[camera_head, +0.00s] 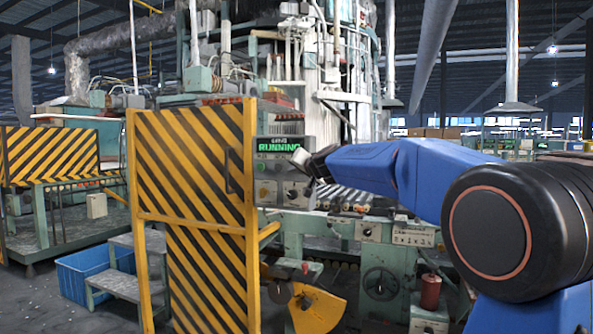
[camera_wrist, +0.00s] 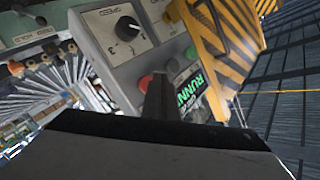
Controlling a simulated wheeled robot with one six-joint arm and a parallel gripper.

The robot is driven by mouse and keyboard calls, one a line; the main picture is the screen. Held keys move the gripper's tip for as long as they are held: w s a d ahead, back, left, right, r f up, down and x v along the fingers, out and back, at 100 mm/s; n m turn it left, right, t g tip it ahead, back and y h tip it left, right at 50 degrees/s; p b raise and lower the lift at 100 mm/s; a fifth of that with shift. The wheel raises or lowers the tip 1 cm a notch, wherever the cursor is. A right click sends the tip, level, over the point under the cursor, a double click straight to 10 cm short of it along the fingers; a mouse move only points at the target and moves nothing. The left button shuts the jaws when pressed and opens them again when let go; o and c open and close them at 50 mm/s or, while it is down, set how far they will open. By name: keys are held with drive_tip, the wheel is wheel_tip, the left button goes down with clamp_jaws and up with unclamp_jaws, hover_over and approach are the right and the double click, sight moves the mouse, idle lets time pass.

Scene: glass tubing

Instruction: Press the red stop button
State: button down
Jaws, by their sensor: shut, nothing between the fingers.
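The control panel (camera_head: 272,178) stands beside the striped gate, with a green RUNNING display (camera_head: 278,147) at its top. In the wrist view a round red button (camera_wrist: 146,82) sits on the grey panel face, just left of my gripper (camera_wrist: 160,88). The fingers are shut and empty, and partly cover the display. In the head view my gripper (camera_head: 300,158) is in front of the panel's right part, and the red button cannot be made out there. I cannot tell whether the fingertips touch the panel.
The yellow-black gate (camera_head: 190,190) stands close on the left. A roller conveyor (camera_head: 345,198) runs right of the panel.

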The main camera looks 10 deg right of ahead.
drive_tip(key=shift+d, duration=0.1)
idle(0.6)
drive_tip(key=shift+w+d, duration=0.2)
drive_tip(key=shift+w, duration=0.15)
drive_tip(key=shift+w+d, duration=0.25)
drive_tip(key=shift+w, duration=0.15)
idle(0.9)
drive_tip(key=shift+s+a, duration=0.1)
drive_tip(key=shift+s, duration=0.05)
drive_tip(key=shift+s+a, duration=0.4)
drive_tip(key=shift+s, duration=0.2)
idle(0.3)
drive_tip(key=shift+s+a, duration=0.75)
drive_tip(key=shift+s, duration=0.3)
drive_tip(key=shift+s+a, duration=0.75)
drive_tip(key=shift+s, duration=0.25)
